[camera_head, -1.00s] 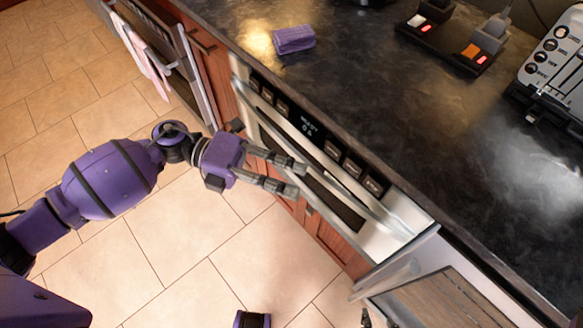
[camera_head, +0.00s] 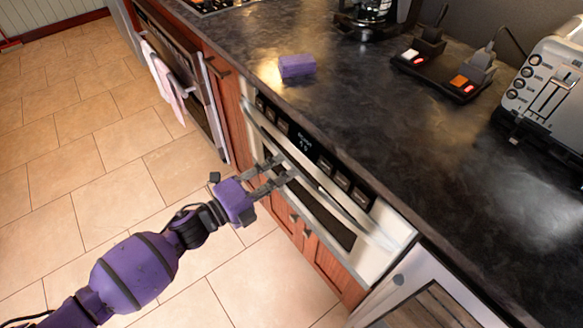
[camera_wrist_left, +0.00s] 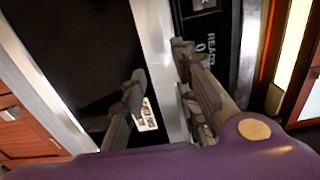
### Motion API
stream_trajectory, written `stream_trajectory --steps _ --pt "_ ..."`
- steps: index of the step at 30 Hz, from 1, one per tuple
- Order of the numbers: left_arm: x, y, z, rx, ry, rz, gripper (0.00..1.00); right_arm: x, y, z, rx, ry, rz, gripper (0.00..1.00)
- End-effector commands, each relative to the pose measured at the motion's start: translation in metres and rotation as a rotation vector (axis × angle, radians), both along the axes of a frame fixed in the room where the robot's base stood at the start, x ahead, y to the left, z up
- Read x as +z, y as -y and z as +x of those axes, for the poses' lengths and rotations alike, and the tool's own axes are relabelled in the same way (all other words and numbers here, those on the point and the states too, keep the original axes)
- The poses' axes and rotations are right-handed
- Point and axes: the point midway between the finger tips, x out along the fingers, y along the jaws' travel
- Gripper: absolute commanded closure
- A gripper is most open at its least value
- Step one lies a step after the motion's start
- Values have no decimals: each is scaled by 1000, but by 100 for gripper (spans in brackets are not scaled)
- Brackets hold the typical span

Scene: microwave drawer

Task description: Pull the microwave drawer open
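The microwave drawer (camera_head: 335,230) is a silver and black front set under the counter, and it looks shut. Its long silver handle (camera_head: 345,217) slants across the front below a black button panel (camera_head: 315,150). My left gripper (camera_head: 283,168) is open, with its fingertips at the upper left part of the handle. In the left wrist view, the two fingers (camera_wrist_left: 160,64) stand apart with a silver strip (camera_wrist_left: 162,50) between them. I cannot tell whether they touch the handle. The right gripper is not in view.
The dark countertop (camera_head: 420,150) holds a purple sponge-like block (camera_head: 297,66), a black device with red lights (camera_head: 440,75) and a silver toaster (camera_head: 550,85). An oven with a pink towel (camera_head: 165,85) is at left. Tiled floor (camera_head: 110,180) lies clear before the drawer.

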Motion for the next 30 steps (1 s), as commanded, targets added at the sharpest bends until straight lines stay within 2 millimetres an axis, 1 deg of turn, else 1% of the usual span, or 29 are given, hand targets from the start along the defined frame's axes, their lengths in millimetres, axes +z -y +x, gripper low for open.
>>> stream_trajectory --steps 1,3,7,11,17,18,20,24,30 --pt "1 8 6 -1 1 -2 72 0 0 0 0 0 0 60" --pt "1 16 11 -1 1 -1 72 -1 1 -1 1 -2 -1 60" --pt "0 27 19 -1 0 -1 72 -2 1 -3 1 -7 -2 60" --pt "0 31 22 -1 -1 1 72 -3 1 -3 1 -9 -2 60" --pt "0 31 22 -1 -1 0 72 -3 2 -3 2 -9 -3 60" --pt "0 31 22 -2 -1 0 73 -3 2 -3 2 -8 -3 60" --pt "0 31 22 -2 -1 -1 81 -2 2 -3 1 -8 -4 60" --pt "0 31 22 -2 -1 -1 99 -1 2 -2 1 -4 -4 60" --pt "0 31 22 -2 -1 -1 100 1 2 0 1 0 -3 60"
